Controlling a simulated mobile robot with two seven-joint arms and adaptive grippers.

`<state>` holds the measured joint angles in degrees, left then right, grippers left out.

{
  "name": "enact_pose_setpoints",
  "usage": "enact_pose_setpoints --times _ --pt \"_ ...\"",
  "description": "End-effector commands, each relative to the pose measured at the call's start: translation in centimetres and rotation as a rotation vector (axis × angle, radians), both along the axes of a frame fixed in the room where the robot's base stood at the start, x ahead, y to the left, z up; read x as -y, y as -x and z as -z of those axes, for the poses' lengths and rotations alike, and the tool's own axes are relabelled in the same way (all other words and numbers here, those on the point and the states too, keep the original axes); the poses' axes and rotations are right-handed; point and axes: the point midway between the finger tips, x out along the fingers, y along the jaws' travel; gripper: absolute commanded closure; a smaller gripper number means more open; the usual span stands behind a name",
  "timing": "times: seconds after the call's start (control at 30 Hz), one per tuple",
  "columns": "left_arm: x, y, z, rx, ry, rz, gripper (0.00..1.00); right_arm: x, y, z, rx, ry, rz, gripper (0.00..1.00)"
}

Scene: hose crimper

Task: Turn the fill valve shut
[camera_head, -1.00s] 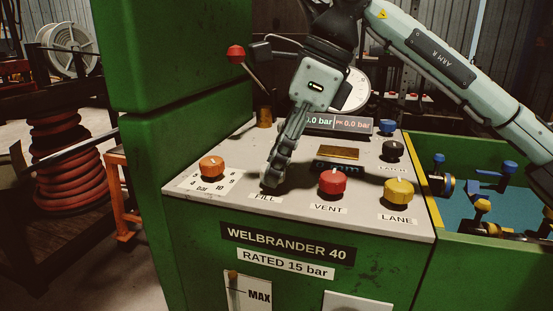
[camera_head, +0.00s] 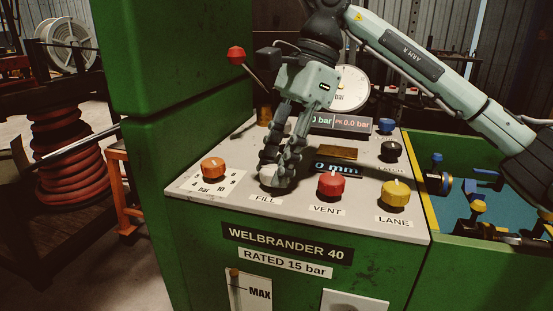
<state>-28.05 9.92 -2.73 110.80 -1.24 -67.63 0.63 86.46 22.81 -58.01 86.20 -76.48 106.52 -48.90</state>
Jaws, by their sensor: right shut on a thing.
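My right gripper (camera_head: 277,178) reaches down from above onto the front of the grey control panel (camera_head: 222,193). Its two fingers stand side by side just behind the FILL label (camera_head: 264,199), shut on the fill valve's knob. The fingers hide nearly all of the knob, so I cannot read its angle. My left gripper is not in view.
An orange knob (camera_head: 212,168) on a bar scale is left of the gripper. A red VENT knob (camera_head: 330,185) and a yellow LANE knob (camera_head: 396,193) are to the right. A red-balled lever (camera_head: 236,55), a gauge (camera_head: 350,90) and a pressure display (camera_head: 340,122) stand behind.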

Motion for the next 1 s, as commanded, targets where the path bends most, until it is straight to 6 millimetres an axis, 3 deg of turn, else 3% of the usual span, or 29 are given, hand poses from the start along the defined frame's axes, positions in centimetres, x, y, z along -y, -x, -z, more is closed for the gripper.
enact_pose_setpoints --times 0.37,0.4,0.57,0.87,1.0 --pt "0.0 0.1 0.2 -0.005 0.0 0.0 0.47 0.0 0.0 -0.1 0.003 -0.002 -0.006 0.97" --pt "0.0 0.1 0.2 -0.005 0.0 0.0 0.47 0.0 0.0 -0.1 0.003 -0.001 -0.005 0.67" --pt "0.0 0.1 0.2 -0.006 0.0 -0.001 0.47 0.0 0.0 -0.1 0.003 -0.001 -0.005 0.47" --pt "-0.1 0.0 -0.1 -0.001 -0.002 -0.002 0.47 0.0 0.0 -0.1 0.001 -0.001 -0.004 0.47" --pt "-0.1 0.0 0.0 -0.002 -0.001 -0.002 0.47 0.4 -0.3 -1.3 0.003 -0.001 -0.002 0.47"
